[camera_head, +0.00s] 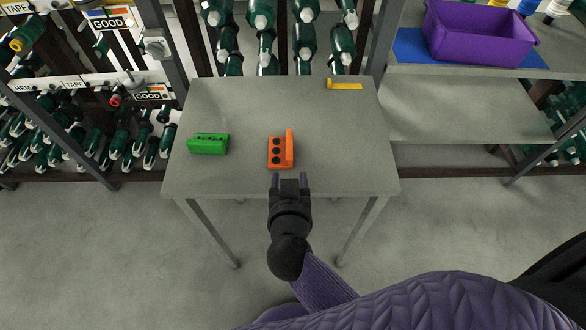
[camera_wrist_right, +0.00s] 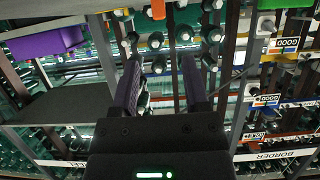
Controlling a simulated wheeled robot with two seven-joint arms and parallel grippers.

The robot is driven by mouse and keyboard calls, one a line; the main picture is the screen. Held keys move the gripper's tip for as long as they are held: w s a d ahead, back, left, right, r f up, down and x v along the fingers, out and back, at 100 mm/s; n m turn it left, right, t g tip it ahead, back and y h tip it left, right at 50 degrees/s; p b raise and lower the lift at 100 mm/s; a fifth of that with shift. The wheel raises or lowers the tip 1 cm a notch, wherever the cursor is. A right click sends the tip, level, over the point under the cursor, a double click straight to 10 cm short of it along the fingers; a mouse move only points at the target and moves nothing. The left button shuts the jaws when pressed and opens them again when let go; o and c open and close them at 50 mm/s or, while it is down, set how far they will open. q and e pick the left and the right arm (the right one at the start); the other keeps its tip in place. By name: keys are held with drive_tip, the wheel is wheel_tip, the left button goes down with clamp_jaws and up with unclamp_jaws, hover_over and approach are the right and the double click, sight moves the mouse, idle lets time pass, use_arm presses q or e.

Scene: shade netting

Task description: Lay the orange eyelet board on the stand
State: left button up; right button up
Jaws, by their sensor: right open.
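The orange eyelet board (camera_head: 274,161) lies on the grey table (camera_head: 225,100), near the middle. It has a row of dark round holes and a raised wall on its right side. An orange piece (camera_wrist_right: 158,8), probably the board, shows at the top edge of the right wrist view. My right gripper (camera_head: 291,181) is open and empty at the table's front edge, just short of the board and apart from it. Its two fingers also show in the right wrist view (camera_wrist_right: 160,82). I cannot tell which thing is the stand. My left gripper is out of view.
A green block (camera_head: 208,144) with dark holes lies left of the board. A yellow angled piece (camera_head: 345,86) lies at the table's back right. A purple bin (camera_head: 478,38) stands on a blue mat on the right shelf. Bottle racks stand behind.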

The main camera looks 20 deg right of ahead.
wheel_tip(320, 180, up, 8)
drive_tip(key=w+n+t+y, duration=0.1)
drive_tip(key=t+y, duration=0.1)
drive_tip(key=t, duration=0.4)
drive_tip(key=s+f+n+g+y, duration=0.3)
drive_tip(key=s+f+g, duration=0.1)
drive_tip(key=f, duration=0.7)
drive_tip(key=s+f+n+g+y, duration=0.2)
drive_tip(key=s+f+g, duration=0.25)
drive_tip(key=f, duration=0.75)
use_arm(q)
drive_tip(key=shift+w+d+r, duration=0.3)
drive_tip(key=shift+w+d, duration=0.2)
use_arm(e)
drive_tip(key=s+d+f+g+h, duration=0.1)
drive_tip(key=s+d+f+g, duration=0.2)
drive_tip(key=s, duration=0.5)
drive_tip(key=s+d+f+g+h, duration=0.1)
drive_tip(key=s+d+f+g, duration=0.2)
drive_tip(key=s+f, duration=0.3)
drive_tip(key=s+d+f+g+h, duration=0.1)
drive_tip(key=s+d+f+g, duration=0.2)
drive_tip(key=s, duration=0.9)
drive_tip(key=shift+s+d+f+g, duration=0.25)
drive_tip(key=shift+f+g, duration=0.4)
drive_tip(key=shift+f, duration=0.3)
